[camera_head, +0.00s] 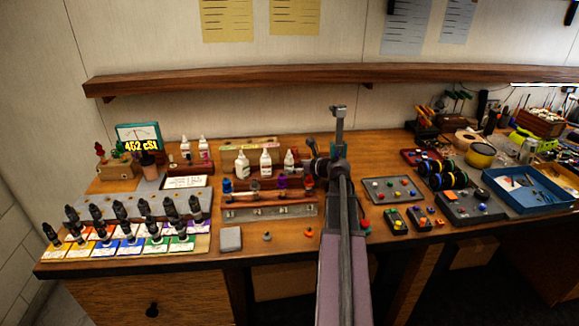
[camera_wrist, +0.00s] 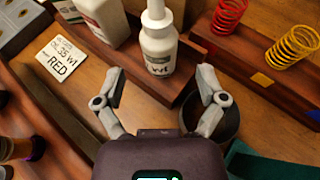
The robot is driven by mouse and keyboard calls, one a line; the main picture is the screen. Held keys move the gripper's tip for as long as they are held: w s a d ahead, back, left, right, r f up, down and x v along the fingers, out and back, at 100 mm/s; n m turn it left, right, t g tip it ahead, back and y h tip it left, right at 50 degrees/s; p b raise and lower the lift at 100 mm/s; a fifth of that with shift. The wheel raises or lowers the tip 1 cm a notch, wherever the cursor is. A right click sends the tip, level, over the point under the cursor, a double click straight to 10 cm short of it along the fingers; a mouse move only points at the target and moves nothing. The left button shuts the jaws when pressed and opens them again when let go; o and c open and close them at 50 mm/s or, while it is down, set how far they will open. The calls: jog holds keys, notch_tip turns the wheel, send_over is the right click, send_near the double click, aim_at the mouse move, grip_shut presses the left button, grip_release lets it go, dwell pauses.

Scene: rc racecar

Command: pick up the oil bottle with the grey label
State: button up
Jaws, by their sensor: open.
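In the wrist view, a white oil bottle (camera_wrist: 158,50) with a pointed nozzle stands upright on a wooden rack. Its label looks pale grey with dark lettering ending in "wt". My gripper (camera_wrist: 161,73) is open, with one finger on each side in the picture and the bottle beyond the fingertips; nothing is held. A second white bottle (camera_wrist: 104,18) stands to its left, partly cut off. In the head view, white bottles (camera_head: 266,161) stand in a row left of my arm; their label colours are too small to tell.
A red spring (camera_wrist: 229,15) and a yellow spring (camera_wrist: 292,46) stand right of the bottle. A dark round cup (camera_wrist: 226,124) lies near the right finger. A card reading "35 wt RED" (camera_wrist: 62,60) is at left. A shelf (camera_head: 220,79) runs above the bench.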

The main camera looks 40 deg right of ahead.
aim_at(290, 165)
jog(key=shift+b+x, duration=0.55)
jog(key=shift+x, duration=1.6)
jog(key=shift+r, duration=0.15)
grip_shut()
